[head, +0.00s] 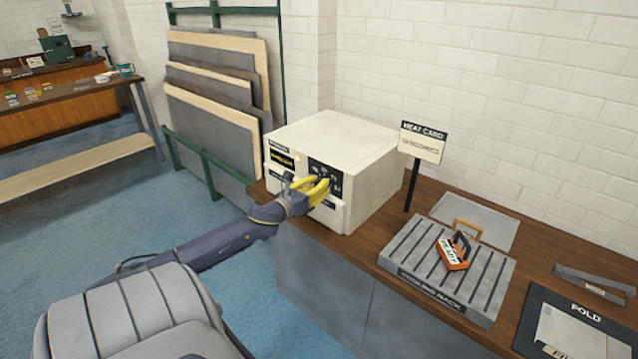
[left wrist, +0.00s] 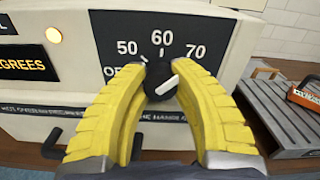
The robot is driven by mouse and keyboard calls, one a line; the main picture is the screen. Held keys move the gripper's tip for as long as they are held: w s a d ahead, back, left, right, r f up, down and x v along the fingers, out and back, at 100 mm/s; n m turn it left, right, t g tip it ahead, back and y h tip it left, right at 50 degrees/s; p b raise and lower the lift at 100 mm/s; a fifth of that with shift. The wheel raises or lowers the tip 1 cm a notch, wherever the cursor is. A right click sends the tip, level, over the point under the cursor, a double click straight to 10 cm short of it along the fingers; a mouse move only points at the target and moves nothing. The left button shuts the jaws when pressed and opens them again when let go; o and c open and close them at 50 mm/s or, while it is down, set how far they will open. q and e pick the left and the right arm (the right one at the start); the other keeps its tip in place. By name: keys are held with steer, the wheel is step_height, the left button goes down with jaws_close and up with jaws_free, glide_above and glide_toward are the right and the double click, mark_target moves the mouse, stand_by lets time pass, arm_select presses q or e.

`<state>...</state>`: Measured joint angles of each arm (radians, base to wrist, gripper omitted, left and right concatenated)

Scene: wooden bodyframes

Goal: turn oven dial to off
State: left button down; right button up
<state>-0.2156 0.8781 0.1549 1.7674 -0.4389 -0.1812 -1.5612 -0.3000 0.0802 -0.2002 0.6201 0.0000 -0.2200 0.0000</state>
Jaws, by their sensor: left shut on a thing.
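The oven is a cream box (head: 345,140) on the wooden counter, with a dark dial panel (head: 326,172) on its front. In the left wrist view, the dial (left wrist: 161,82) is a black knob with a white pointer bar, slanted from lower left to upper right. Labels OFF, 50, 60 and 70 arc above it; OFF is partly covered by a finger. My left gripper (head: 325,184) is at the panel, its yellow fingers shut on the dial from both sides, also in the left wrist view (left wrist: 162,76). My right gripper is not in view.
A heat card sign (head: 423,142) stands beside the oven. A slatted rack (head: 415,262) with an orange-handled block (head: 453,252) lies to the right on the counter. A lit lamp (left wrist: 53,35) and a display (left wrist: 28,66) are left of the dial. Panels (head: 215,100) lean behind.

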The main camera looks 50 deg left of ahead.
arm_select(q)
steer(key=shift+r, duration=0.2)
steer(key=shift+a+r+n, duration=0.1)
steer(key=shift+a+n, duration=0.05)
steer(key=shift+n, duration=1.25)
steer(key=c, duration=1)
jaws_free()
steer(key=shift+f, duration=0.2)
